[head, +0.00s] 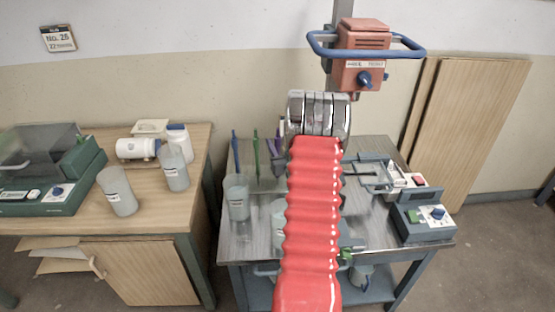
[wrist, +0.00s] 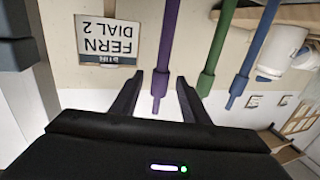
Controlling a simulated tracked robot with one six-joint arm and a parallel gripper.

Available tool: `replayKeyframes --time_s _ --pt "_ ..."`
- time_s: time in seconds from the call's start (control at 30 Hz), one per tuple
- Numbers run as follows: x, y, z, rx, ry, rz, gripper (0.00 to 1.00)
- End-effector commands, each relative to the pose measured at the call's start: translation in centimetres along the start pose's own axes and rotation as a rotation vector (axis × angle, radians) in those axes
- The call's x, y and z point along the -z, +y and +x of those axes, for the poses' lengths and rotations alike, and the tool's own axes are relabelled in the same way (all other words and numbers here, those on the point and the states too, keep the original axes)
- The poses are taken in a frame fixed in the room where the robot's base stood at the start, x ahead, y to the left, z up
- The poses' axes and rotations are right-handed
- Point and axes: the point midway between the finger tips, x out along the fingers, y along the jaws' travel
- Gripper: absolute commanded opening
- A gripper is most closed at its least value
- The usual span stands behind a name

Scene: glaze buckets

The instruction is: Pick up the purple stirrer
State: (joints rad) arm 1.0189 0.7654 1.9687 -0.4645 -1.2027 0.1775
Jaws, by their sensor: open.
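The purple stirrer (wrist: 164,50) hangs down the middle of the wrist view, its stepped end between the fingers of my gripper (wrist: 171,78). The fingers are open, and the stirrer's end lies nearer the left finger. I cannot tell whether it touches. A green stirrer (wrist: 216,50) passes just right of the right finger, with a blue stirrer (wrist: 255,50) further right. In the head view the green stirrer (head: 256,155) and blue stirrer (head: 236,150) stand at the back of the right table.
An upside-down card (wrist: 109,40) reading "FERN DIAL 2" shows beside the purple stirrer. A clear beaker (head: 237,197) stands on the right table (head: 262,238), with a blue-grey device (head: 425,220) at its right. An orange mixer head (head: 362,62) with a blue handle is above my arm.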

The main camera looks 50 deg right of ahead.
Motion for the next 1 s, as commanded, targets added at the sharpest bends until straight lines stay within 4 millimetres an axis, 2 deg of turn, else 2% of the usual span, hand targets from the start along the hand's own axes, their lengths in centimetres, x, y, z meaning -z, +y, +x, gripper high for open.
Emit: replayKeyframes --time_s 0.2,0.7,1.0 --pt "-0.04 0.04 1.40 -0.001 -0.001 0.001 0.42" --pt "-0.01 0.03 1.37 -0.001 0.000 0.001 0.42" --pt "-0.01 0.03 1.36 -0.001 0.000 0.001 0.20"
